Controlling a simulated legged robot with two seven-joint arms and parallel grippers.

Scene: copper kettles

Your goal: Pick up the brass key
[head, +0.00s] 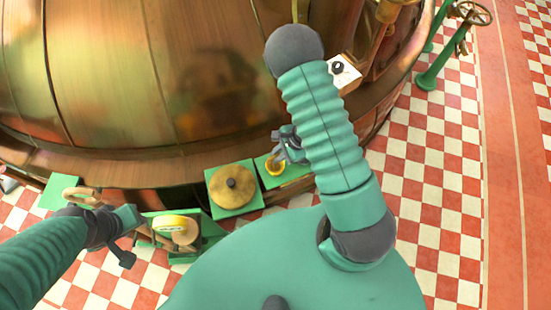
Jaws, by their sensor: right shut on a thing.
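My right gripper (281,151) is beside my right arm in the head view, over a small green plate (294,173) at the foot of the copper kettle. It is shut on a small golden-yellow ring-shaped piece (275,168), which looks like the brass key. Most of this piece is hidden or too small to make out, and I cannot tell whether it touches the plate. My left gripper (131,238) is at the lower left, with its fingers apart and nothing seen between them.
The copper kettle (150,75) fills the back. A round brass disc with a dark knob (232,187) sits on a green plate. A yellow-topped item (171,223) is near my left gripper. A tan ring-shaped handle (82,194) lies left.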

